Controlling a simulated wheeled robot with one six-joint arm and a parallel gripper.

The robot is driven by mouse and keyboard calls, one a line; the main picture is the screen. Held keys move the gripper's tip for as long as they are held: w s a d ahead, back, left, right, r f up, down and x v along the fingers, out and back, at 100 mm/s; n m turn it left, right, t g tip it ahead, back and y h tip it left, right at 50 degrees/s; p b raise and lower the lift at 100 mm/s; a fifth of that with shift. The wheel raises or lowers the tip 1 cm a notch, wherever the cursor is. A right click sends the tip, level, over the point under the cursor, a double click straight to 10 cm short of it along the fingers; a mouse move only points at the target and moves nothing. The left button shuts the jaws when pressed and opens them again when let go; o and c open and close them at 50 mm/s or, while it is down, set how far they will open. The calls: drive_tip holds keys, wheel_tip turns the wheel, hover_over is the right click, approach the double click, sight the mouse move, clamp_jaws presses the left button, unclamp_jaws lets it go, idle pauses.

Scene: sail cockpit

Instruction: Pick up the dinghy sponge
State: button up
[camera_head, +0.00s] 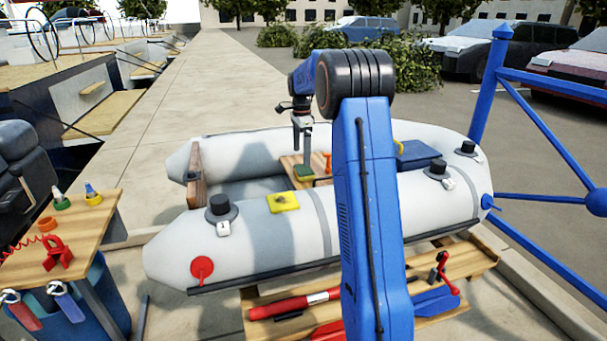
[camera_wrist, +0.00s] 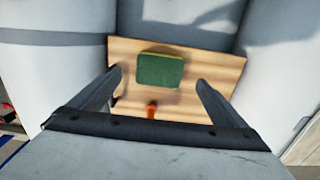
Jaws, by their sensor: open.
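The dinghy sponge (camera_wrist: 160,70) is a green block with a thin yellowish edge. It lies on a wooden board (camera_wrist: 222,78) inside the grey inflatable dinghy. In the wrist view it is ahead of the fingertips and roughly centred between them. My gripper (camera_wrist: 158,82) is open, with nothing between its fingers. In the head view the sponge (camera_head: 303,174) shows on the board just below my gripper (camera_head: 304,160), which points down. I cannot tell the exact gap between the fingertips and the sponge.
A small orange item (camera_wrist: 152,109) stands on the board near the sponge. The dinghy's grey tubes (camera_head: 265,235) rise around the board. A yellow item (camera_head: 283,202) lies on the near tube. A blue box (camera_head: 418,154) is at the right. My arm hides part of the dinghy.

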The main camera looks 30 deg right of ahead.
sight(303, 169)
drive_tip(key=shift+s+d+f, duration=0.1)
drive_tip(key=shift+d+f, duration=0.1)
drive_tip(key=shift+f, duration=1.5)
drive_tip(key=shift+d+f, duration=0.2)
drive_tip(key=shift+f, duration=1.5)
drive_tip(key=c, duration=1.2)
drive_tip(key=shift+r, duration=0.1)
wheel_tip(303, 169, up, 10)
drive_tip(key=o, duration=0.5)
drive_tip(key=c, duration=0.4)
drive_tip(key=shift+o, duration=0.2)
